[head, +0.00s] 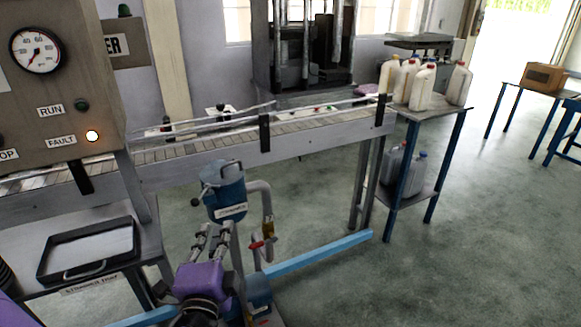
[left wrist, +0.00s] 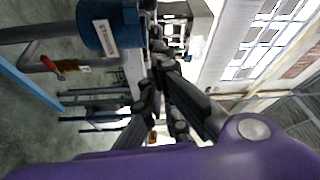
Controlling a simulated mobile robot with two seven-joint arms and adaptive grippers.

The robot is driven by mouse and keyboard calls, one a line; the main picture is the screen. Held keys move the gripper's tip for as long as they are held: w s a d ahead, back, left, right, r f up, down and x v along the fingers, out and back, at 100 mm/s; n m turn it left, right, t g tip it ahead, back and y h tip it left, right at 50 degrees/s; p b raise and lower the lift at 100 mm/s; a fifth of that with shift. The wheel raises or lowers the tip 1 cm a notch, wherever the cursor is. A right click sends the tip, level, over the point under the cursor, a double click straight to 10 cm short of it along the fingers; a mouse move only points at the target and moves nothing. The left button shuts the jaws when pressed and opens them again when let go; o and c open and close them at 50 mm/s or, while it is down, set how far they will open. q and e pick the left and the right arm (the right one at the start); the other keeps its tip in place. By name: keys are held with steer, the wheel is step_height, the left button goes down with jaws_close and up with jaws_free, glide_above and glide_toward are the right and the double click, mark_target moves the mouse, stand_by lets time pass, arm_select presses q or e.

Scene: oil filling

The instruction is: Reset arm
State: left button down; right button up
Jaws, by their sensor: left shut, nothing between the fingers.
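My left gripper (head: 213,230) rises from its purple wrist at the lower middle of the head view. Its dark fingers also show in the left wrist view (left wrist: 160,72). They are shut with nothing between them. The fingertips appear just below a blue canister (head: 228,193) with a white label; I cannot tell whether they touch it. The canister also shows at the top left of the left wrist view (left wrist: 103,30). My right gripper is in neither view.
A conveyor (head: 300,146) runs behind the canister. A grey control panel (head: 75,85) and a black tray (head: 90,250) are at left. A red-handled valve (head: 262,243) and blue floor beam (head: 315,255) are close by. White jugs (head: 421,88) stand on a side table.

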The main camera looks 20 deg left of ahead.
arm_select(q)
steer(key=s+d+f+n+g+h+p, duration=0.1)
steer(key=s+d+f+n+g+h, duration=0.2)
steer(key=f, duration=0.5)
steer(key=s+d+f+n+h+p, duration=0.1)
steer(key=d+f+n+h, duration=0.15)
steer(key=d+f, duration=0.4)
steer(key=s+d+f+n+g+h+p, duration=0.1)
steer(key=s+d+f+n+g, duration=0.1)
steer(key=s+f, duration=0.5)
steer(key=s+d+f+n+g+h+p, duration=0.2)
steer(key=s+f, duration=0.5)
steer(key=s, duration=0.7)
steer(key=shift+s+d+f+n+g, duration=0.35)
steer(key=shift+d+n+g, duration=0.1)
steer(key=shift+d+g, duration=0.3)
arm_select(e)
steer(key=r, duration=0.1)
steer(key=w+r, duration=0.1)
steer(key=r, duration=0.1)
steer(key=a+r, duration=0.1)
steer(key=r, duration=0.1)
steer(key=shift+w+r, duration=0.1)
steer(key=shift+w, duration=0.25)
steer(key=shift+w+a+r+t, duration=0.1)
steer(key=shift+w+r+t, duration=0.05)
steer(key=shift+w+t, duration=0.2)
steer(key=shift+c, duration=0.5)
